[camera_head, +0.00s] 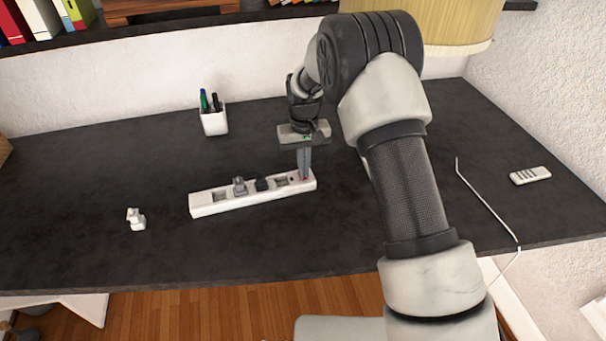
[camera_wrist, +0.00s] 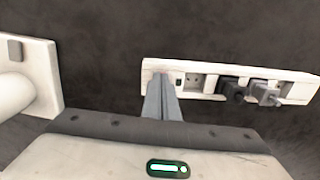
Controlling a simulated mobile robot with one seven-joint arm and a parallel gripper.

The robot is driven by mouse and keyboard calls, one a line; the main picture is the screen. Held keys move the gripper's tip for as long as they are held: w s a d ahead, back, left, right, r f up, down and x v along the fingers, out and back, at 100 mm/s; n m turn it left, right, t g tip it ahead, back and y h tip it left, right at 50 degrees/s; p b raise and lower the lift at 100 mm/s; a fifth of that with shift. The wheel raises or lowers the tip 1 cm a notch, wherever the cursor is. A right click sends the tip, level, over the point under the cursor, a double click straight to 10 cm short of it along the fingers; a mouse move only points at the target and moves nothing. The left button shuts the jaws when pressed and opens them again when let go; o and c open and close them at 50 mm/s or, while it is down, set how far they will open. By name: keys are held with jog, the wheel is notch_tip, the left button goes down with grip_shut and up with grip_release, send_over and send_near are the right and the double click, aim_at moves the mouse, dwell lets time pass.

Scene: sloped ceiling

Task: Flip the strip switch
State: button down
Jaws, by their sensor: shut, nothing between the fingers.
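The white power strip (camera_head: 236,201) lies on the dark desk, slanting slightly up to the right in the head view. Its sockets hold a grey plug (camera_head: 239,186) and a black plug (camera_head: 262,184); two sockets look empty. My gripper (camera_head: 304,176) is shut and empty, pointing down at the strip's right end. In the wrist view the strip (camera_wrist: 210,69) runs across the upper right, and my closed fingers (camera_wrist: 160,80) overlap its left end. A small dark element (camera_wrist: 179,80) shows just beside the fingertips. The strip switch is mostly hidden by the fingers, and I cannot tell whether they touch it.
A white loose plug (camera_head: 136,219) lies left of the strip. A pen cup (camera_head: 214,121) stands behind it. A white remote (camera_head: 530,175) and a white cable (camera_head: 484,200) lie at the right. A lamp with a yellow shade (camera_head: 450,25) stands behind my arm. The desk's left is mostly clear.

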jog(key=shift+f, duration=0.1)
jog(key=shift+r+p, duration=1.9)
jog(key=shift+r, duration=1.6)
